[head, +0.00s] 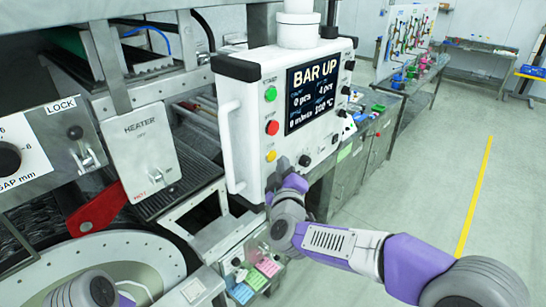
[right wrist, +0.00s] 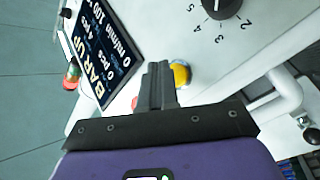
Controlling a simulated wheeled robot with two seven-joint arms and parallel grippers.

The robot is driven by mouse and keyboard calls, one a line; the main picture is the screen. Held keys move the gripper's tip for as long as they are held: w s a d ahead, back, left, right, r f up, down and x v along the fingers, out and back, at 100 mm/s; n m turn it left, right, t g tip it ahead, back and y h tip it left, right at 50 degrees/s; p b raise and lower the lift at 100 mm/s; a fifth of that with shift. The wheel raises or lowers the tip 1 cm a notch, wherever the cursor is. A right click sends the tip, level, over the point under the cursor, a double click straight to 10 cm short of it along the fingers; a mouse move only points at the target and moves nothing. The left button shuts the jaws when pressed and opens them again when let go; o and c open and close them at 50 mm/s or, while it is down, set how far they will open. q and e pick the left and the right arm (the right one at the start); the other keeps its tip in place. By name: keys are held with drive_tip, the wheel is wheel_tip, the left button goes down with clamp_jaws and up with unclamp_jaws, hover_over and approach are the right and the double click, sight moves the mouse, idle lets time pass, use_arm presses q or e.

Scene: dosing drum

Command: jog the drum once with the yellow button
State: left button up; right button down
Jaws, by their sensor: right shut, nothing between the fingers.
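The yellow button (head: 271,156) is the lowest of the three coloured buttons on the white control panel (head: 243,135). My right gripper (head: 282,166) is shut and empty, at the panel face just to the lower right of that button. In the right wrist view the closed fingertips (right wrist: 159,68) lie right beside the yellow button (right wrist: 181,74) and overlap its edge. I cannot tell whether they touch it. The panel display (head: 313,90) reads "BAR UP", with 0 pcs and 0 m/min. My left gripper is not in view.
Above the yellow button are a red button (head: 272,127) and a green button (head: 270,94). A black knob (head: 304,160) sits to its right. A white handle (head: 230,145) runs down the panel's left side. The drum (head: 120,262) is at lower left, near a red lever (head: 97,210).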

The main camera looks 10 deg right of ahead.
drive_tip(key=shift+w+a, duration=0.1)
drive_tip(key=shift+w+a, duration=0.15)
drive_tip(key=shift+w, duration=0.1)
idle(0.3)
drive_tip(key=shift+w+a+p, duration=0.3)
drive_tip(key=shift+w+p, duration=0.05)
drive_tip(key=shift+p, duration=0.1)
idle(0.6)
drive_tip(key=shift+s+d, duration=0.1)
drive_tip(key=shift+s, duration=0.05)
drive_tip(key=shift+s+d, duration=0.4)
drive_tip(key=shift+s, duration=0.15)
drive_tip(key=s+d, duration=0.1)
drive_tip(key=s, duration=0.1)
drive_tip(key=s+d+b, duration=0.1)
drive_tip(key=s+d, duration=0.1)
idle(0.6)
